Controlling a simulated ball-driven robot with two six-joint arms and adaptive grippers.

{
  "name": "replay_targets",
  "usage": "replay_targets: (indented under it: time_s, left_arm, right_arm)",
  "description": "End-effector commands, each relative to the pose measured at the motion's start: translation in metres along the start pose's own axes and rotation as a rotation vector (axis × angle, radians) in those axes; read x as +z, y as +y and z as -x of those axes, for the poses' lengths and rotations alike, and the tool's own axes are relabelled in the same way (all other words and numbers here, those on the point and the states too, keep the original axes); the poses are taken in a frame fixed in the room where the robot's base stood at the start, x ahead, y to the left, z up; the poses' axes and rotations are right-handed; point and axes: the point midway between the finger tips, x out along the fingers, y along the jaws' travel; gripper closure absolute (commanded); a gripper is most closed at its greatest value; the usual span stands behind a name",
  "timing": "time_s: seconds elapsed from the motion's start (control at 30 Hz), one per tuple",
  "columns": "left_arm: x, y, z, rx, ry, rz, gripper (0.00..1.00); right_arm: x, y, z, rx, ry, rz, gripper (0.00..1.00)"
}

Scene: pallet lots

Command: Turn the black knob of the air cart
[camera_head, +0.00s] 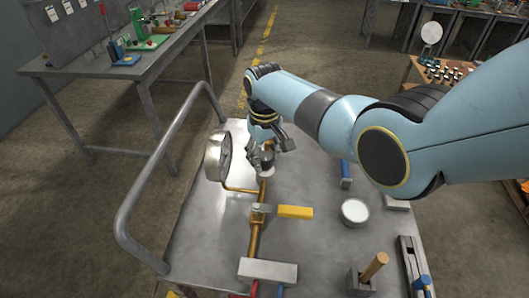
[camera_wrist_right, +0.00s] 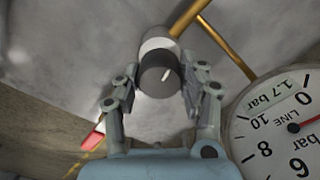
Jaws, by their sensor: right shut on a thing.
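My left gripper is out of view.
A brass pipe (camera_head: 254,240) with a yellow lever (camera_head: 295,212) runs along the cart top. A round white-topped tin (camera_head: 355,211) and a wooden-handled tool (camera_head: 374,267) are to the right. A grey rail (camera_head: 160,150) edges the cart's left side. A workbench (camera_head: 150,62) stands behind.

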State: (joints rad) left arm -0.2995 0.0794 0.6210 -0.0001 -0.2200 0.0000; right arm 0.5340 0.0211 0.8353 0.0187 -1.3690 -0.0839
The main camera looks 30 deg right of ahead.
Motion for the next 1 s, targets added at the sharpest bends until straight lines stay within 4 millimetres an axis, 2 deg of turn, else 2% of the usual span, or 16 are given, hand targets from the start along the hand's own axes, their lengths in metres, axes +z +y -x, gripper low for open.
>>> replay_targets:
  time_s: [0.27, 0.7, 0.73, 0.9, 1.0]
  left_arm:
    - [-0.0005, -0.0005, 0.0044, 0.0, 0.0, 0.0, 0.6]
    - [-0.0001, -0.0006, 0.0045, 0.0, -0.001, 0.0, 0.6]
    - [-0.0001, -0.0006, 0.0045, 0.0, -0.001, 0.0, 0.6]
    - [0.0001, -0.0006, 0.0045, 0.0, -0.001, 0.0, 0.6]
    - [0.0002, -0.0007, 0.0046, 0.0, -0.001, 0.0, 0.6]
  right_arm:
    - [-0.0009, 0.0002, 0.0009, 0.0, 0.002, -0.078, 0.91]
    - [-0.0012, 0.0003, 0.0005, 0.0, 0.003, -0.089, 0.91]
    - [-0.0012, 0.0004, 0.0005, 0.0, 0.003, -0.089, 0.56]
    - [-0.0008, 0.0003, 0.0004, 0.0, 0.003, -0.088, 0.35]
    - [-0.0006, 0.0003, 0.0002, 0.0, 0.002, -0.088, 0.35]
